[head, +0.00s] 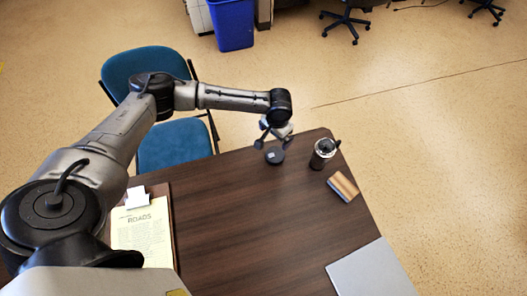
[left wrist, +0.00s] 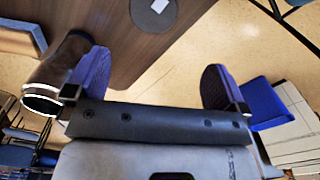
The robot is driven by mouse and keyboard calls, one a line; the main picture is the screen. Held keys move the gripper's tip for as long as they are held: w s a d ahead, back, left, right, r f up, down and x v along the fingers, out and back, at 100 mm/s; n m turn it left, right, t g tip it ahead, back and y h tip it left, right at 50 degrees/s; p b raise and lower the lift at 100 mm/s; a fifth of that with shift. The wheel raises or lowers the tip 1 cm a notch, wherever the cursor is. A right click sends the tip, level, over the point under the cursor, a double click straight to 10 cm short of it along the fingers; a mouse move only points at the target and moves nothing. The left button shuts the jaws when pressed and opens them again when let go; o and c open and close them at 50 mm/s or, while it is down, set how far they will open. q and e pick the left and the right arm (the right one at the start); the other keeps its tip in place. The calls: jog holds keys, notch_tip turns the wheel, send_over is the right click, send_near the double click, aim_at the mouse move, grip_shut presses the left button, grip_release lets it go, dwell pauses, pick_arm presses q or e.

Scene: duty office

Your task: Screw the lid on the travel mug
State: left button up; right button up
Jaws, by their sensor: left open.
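The lid (head: 274,155) is a small dark disc with a white patch on top. It lies on the desk near the far edge and also shows at the top of the left wrist view (left wrist: 153,12). The travel mug (head: 322,155), dark with a silver rim, stands upright just right of the lid. In the left wrist view the mug (left wrist: 62,68) is partly behind one finger. My left gripper (head: 273,138) is open, with nothing between its purple-padded fingers (left wrist: 155,82), close by the lid on its far side. My right gripper is not in view.
A striped tan and blue block (head: 343,186) lies in front of the mug. A grey flat panel (head: 370,272) lies at the near right and a clipboard with yellow paper (head: 143,235) at the left. A blue chair (head: 175,145) stands behind the desk. The desk's middle (head: 245,220) is clear.

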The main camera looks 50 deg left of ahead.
pick_arm(q)
jog(key=shift+w+d+n, duration=0.1)
jog(key=shift+d+n, duration=0.3)
jog(key=shift+n, duration=0.6)
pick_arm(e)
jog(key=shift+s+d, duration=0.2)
pick_arm(q)
jog(key=b, duration=0.2)
send_over(276, 154)
notch_tip(276, 154, down, 8)
jog(key=shift+r, duration=0.1)
jog(key=shift+f, duration=0.4)
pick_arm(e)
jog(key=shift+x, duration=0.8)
pick_arm(q)
jog(key=shift+f, duration=0.1)
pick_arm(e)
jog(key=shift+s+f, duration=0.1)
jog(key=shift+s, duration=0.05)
